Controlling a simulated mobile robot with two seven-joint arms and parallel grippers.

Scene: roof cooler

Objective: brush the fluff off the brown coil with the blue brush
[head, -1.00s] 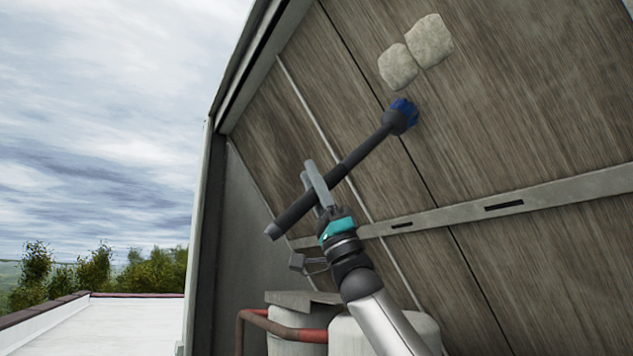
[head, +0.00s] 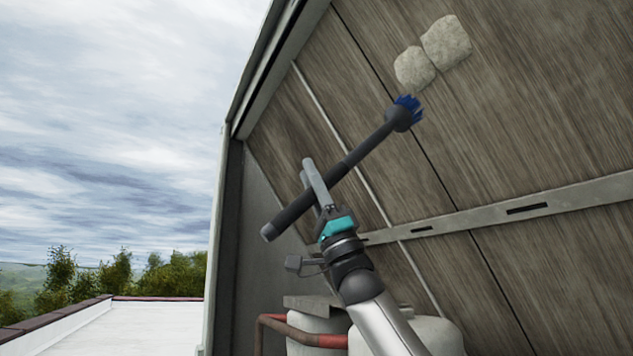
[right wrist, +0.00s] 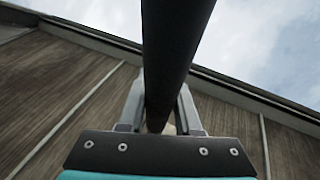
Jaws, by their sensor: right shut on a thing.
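My right gripper (head: 316,187) is shut on the dark handle of the brush (head: 343,165). The brush slants up to the right and its blue bristles (head: 408,106) are at the upper end. In the right wrist view the handle (right wrist: 170,60) runs between the fingers. The brown coil (head: 560,110) is a large streaked brown face on the right. Two pale pieces of fluff (head: 415,67) (head: 446,41) cling to it side by side, near the top. The bristles show just below the smaller, lower piece; I cannot tell if they touch the coil. My left gripper is not in view.
A grey metal rail (head: 520,207) with slots crosses the coil. The cooler's grey side frame (head: 226,230) stands at the left of the coil. White tanks (head: 432,334) and a red pipe (head: 315,334) are below. Open sky and the white roof (head: 130,328) lie to the left.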

